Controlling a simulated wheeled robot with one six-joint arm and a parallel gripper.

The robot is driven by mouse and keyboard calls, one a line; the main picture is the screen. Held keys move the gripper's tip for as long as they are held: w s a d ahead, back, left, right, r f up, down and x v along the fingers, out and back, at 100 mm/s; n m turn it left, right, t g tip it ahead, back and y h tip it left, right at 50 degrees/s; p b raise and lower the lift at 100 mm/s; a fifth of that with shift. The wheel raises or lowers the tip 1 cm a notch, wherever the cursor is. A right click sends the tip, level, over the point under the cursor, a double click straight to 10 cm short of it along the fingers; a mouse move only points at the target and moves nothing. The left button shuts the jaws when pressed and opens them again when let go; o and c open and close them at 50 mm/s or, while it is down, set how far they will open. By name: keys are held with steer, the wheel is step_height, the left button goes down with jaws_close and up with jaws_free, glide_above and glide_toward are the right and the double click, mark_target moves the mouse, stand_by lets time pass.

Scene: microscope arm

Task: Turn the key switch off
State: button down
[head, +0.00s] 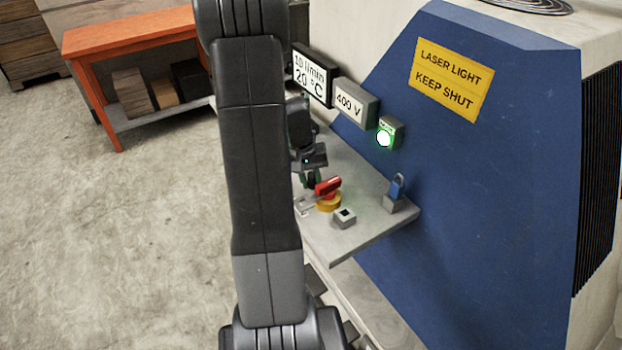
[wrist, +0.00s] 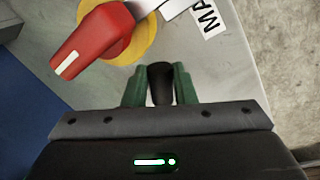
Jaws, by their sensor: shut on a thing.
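My gripper (wrist: 159,92) points down at the grey control shelf (head: 335,243). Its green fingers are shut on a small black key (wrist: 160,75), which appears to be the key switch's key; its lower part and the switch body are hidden. In the head view my gripper (head: 311,180) is at the shelf's left side, just behind the red handle (head: 328,186). The red handle also shows in the wrist view (wrist: 92,42), on a yellow disc (wrist: 145,38), apart from my fingers. I cannot read the key's angle.
A lamp (head: 384,139) glows green on the blue cabinet (head: 480,175). Displays (head: 313,79) hang behind. An orange bench (head: 130,38) stands at the left; the floor there is clear.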

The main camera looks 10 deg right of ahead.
steer(key=shift+a, duration=0.2)
steer(key=shift+w+a+m+b, duration=0.3)
steer(key=shift+a+m+b, duration=0.15)
steer(key=shift+a+m, duration=0.2)
steer(key=shift+w+a+m+b, duration=0.25)
steer(key=shift+a+m+b, duration=0.25)
steer(key=shift+m, duration=0.25)
steer(key=shift+w+a+m+g+y+b, duration=0.15)
steer(key=shift+w+a+m+g+b, duration=0.1)
steer(key=shift+w+a+m, duration=0.4)
steer(key=shift+w+a+m+g+y+b, duration=0.15)
steer(key=shift+w+a+m+g, duration=0.15)
steer(key=shift+a+m, duration=0.65)
steer(key=shift+w+a+m, duration=0.5)
steer(key=shift+w+m, duration=0.2)
steer(key=shift+m, duration=0.2)
steer(key=shift+w+a+m, duration=0.45)
steer(key=shift+w+m, duration=0.25)
steer(key=shift+m, duration=0.2)
steer(key=shift+w+a+r+m+g+y, duration=0.15)
steer(key=shift+w+a+m+y, duration=0.1)
steer(key=shift+w+m, duration=0.35)
steer(key=shift+w+a+f+m+g+y, duration=0.15)
steer(key=shift+w+a+m, duration=0.1)
steer(key=shift+w+m, duration=0.35)
steer(key=shift+r, duration=0.1)
steer(key=c, duration=1.2)
jaws_free()
